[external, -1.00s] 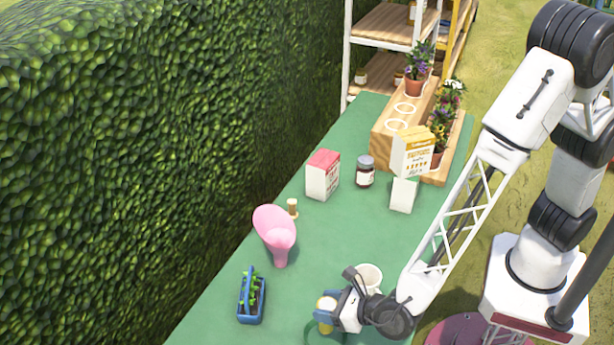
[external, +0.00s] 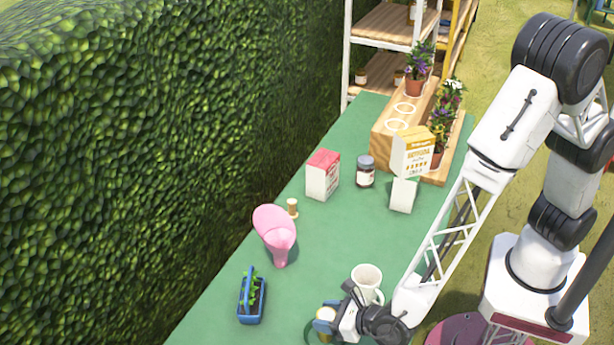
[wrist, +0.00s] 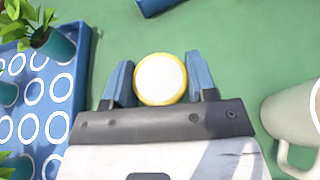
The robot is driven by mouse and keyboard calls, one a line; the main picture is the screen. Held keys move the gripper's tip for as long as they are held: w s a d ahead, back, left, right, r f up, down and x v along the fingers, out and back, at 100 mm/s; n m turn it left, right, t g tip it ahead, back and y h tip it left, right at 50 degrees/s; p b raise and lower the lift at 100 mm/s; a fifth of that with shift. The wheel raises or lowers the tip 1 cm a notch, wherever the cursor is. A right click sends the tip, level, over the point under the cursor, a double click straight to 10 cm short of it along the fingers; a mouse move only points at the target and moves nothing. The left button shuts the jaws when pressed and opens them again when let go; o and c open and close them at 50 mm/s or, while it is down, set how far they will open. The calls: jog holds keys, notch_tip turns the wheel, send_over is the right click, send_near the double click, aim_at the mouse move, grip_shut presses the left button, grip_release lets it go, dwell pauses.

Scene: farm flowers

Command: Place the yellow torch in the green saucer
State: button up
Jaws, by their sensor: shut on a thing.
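The yellow torch (wrist: 160,79) stands between the two blue fingers of my gripper (wrist: 160,85) in the wrist view, its round white end and yellow rim facing the camera. My gripper is shut on it. In the external view the torch (external: 325,314) shows only in part beside my gripper (external: 326,324), low in the picture over the green table. How high it is above the table I cannot tell.
A cream mug (external: 367,282) stands close to my gripper. A blue tray (wrist: 58,115) with potted plants lies beside my gripper. Boxes and a jar (external: 365,172) stand farther back.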

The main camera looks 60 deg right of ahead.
jog(key=shift+f, duration=0.1)
dwell(0.3)
jog(key=o, duration=1)
jog(key=shift+s+r, duration=0.3)
jog(key=shift+s, duration=0.05)
jog(key=v, duration=1.1)
jog(key=shift+s, duration=0.15)
jog(key=shift+r, duration=0.1)
